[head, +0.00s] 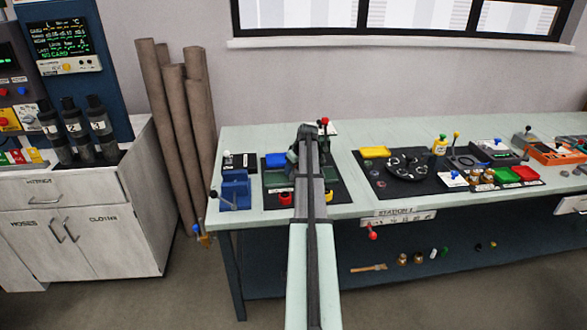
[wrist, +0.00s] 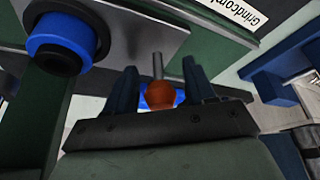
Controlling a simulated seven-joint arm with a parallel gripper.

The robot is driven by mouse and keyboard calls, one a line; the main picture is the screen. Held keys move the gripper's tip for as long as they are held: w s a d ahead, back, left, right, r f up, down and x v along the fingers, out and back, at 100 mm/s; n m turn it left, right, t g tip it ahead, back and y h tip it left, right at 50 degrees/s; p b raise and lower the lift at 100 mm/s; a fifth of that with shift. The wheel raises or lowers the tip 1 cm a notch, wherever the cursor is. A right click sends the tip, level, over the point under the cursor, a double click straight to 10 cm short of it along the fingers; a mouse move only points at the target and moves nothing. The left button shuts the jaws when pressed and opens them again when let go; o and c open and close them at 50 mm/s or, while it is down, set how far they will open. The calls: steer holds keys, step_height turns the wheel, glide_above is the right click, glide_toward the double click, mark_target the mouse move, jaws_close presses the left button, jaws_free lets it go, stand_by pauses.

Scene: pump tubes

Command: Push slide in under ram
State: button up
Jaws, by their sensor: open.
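My gripper (wrist: 160,84) is open in the wrist view, with its dark blue fingers pointing away from the camera. An orange-red ball knob (wrist: 160,95) on a grey rod shows between the fingers; I cannot tell whether they touch it. A blue and black round part (wrist: 60,42), possibly the ram, is at the upper left by a grey metal plate (wrist: 130,30). Which part is the slide is not clear. In the head view my arm hides much of the green machine (head: 277,180), and a red-knobbed lever (head: 323,122) stands behind it.
A blue vise-like device (head: 235,188) stands left of the green machine on the pale bench (head: 262,136). A dark mat (head: 365,186) with a round black holder (head: 408,165) lies to the right. In the wrist view a blue part (wrist: 275,85) is at the right.

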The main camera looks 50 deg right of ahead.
steer(key=v, duration=1.4)
steer(key=shift+w, duration=0.15)
